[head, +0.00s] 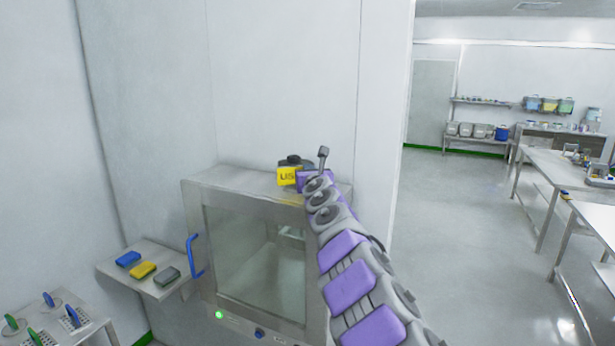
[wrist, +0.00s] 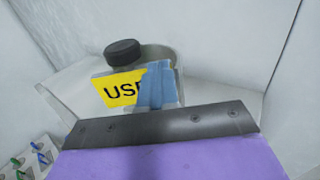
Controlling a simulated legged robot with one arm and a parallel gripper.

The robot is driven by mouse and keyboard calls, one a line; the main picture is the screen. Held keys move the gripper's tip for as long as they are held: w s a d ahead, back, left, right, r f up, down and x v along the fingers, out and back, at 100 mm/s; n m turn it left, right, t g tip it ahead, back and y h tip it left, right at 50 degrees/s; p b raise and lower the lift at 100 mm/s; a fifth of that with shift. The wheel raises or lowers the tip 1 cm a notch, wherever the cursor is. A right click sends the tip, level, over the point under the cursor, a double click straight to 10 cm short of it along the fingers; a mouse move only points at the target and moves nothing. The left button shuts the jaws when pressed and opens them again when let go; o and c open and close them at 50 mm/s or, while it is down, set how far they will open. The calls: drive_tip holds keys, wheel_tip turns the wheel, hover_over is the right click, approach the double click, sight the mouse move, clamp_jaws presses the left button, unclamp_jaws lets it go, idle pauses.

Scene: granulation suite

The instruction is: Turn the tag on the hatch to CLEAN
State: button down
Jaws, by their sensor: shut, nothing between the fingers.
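The hatch (head: 270,260) is a steel cabinet with a glass front and a blue handle (head: 193,257) at its left; its door looks shut. A yellow tag (head: 287,176) with black letters stands on its top, beside a dark round knob (head: 290,160). In the wrist view the tag (wrist: 116,89) reads "US" and part of another letter; the rest is hidden behind blue fingers. The black knob (wrist: 123,51) is just behind and above it. My gripper (wrist: 157,72) is shut and empty, its fingers in front of the tag's right part. I cannot tell if they touch it.
A small steel shelf (head: 130,281) left of the hatch holds blue, yellow and grey blocks. A rack with green and blue-handled tools (head: 45,315) is at lower left. Walls stand close behind the hatch. Open floor (head: 470,220) and steel benches (head: 580,208) lie to the right.

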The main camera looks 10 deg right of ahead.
drive_tip(key=shift+w+d+f+n+y+b, duration=0.2)
drive_tip(key=shift+n+y+b, duration=0.4)
drive_tip(key=shift+y, duration=0.4)
drive_tip(key=shift+d+r+y, duration=0.1)
drive_tip(key=shift+d+y, duration=0.1)
drive_tip(key=shift+y, duration=0.1)
drive_tip(key=shift+w+n+b, duration=0.1)
drive_tip(key=shift+n+b, duration=0.2)
drive_tip(key=shift+w+n+y+b, duration=0.1)
drive_tip(key=shift+n+y+b, duration=0.2)
drive_tip(key=shift+y, duration=0.3)
